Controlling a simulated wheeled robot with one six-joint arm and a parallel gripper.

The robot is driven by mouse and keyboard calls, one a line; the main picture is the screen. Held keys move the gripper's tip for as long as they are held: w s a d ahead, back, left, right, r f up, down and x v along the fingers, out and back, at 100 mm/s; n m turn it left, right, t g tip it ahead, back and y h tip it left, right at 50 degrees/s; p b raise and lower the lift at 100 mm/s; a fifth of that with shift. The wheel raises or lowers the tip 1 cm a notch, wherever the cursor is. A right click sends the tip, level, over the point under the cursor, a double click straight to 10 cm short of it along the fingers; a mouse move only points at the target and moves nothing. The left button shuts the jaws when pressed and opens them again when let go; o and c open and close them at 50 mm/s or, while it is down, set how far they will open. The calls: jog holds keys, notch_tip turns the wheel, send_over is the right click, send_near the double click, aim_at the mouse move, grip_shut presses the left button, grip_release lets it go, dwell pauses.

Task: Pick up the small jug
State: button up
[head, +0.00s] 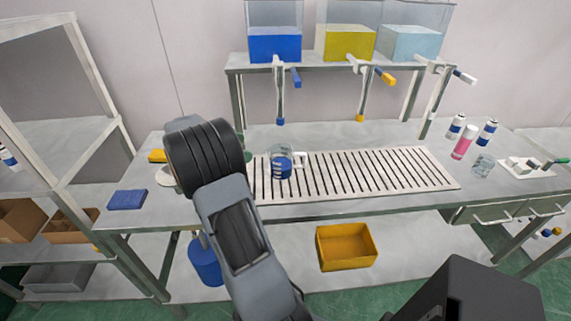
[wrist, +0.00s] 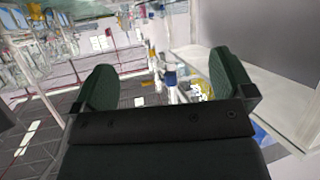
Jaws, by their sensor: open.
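The small jug (head: 281,164) is clear, with blue liquid in it and a white handle on its right. It stands upright on the left part of the slatted grate (head: 400,174) in the head view. My arm rises in front of the bench just left of the jug, apart from it in the picture. My gripper is mostly hidden behind my wrist there. In the wrist view my gripper (wrist: 165,78) shows two dark green fingers spread wide with nothing held between them. I cannot make out the jug in the wrist view.
Blue (head: 275,46), yellow (head: 348,42) and pale blue (head: 411,43) tanks with hanging taps stand on a rack behind the grate. A blue sponge-like block (head: 127,199) lies at left. The grate right of the jug is clear.

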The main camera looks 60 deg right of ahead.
aim_at(280, 151)
jog(key=shift+d+r+p+x, duration=0.15)
jog(key=shift+p+x, duration=0.8)
jog(key=shift+x, duration=2.5)
jog(key=shift+d+r+p+x, duration=0.1)
jog(key=shift+p+x, duration=0.85)
jog(key=shift+x, duration=2.55)
jog(key=shift+w+f, duration=0.1)
jog(key=shift+w, duration=0.1)
jog(key=c, duration=1.2)
